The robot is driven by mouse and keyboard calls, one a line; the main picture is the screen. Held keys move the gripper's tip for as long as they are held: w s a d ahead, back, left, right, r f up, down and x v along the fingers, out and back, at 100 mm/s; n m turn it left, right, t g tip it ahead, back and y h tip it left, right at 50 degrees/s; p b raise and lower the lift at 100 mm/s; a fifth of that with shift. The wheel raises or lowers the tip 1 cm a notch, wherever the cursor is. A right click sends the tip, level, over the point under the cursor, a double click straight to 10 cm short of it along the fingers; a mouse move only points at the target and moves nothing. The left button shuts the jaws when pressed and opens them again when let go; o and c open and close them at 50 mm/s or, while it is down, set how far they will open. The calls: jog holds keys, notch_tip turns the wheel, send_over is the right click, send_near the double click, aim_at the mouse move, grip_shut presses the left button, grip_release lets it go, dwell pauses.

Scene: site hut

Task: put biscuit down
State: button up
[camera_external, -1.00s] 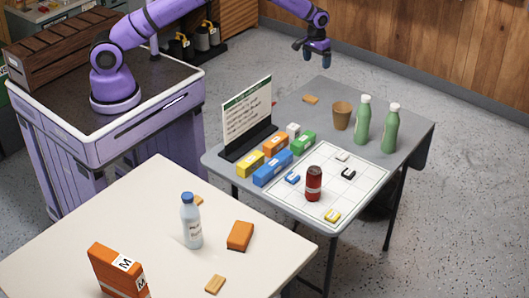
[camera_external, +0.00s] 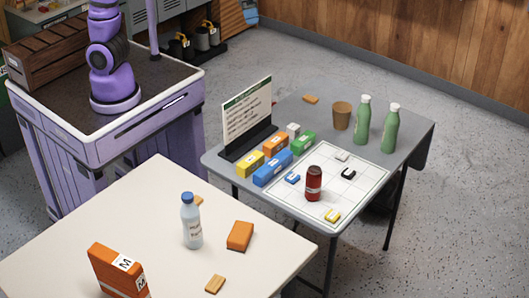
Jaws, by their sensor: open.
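A small tan biscuit (camera_external: 311,99) lies flat on the far left part of the grey table (camera_external: 408,160), near the sign. A second biscuit (camera_external: 214,284) lies on the front edge area of the white table (camera_external: 120,215). A third biscuit (camera_external: 199,201) shows partly behind the clear bottle on the white table. My gripper is out of the picture; only the lower part of my purple arm shows, upright on its base at the upper left.
A clear bottle (camera_external: 192,222) and orange boxes (camera_external: 240,236) stand on the white table.

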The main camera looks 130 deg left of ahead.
jog(key=s+d+r+m+t, duration=0.1)
jog(key=s+d+r+m, duration=0.3)
jog(key=s+d, duration=0.9)
jog(key=s+d+f+m+t, duration=0.1)
jog(key=s+d+f+m, duration=0.2)
jog(key=s+d, duration=0.7)
jog(key=shift+s+f+m, duration=0.4)
jog(key=shift+s+m, duration=0.2)
jog(key=shift+s, duration=0.4)
jog(key=shift+d, duration=0.1)
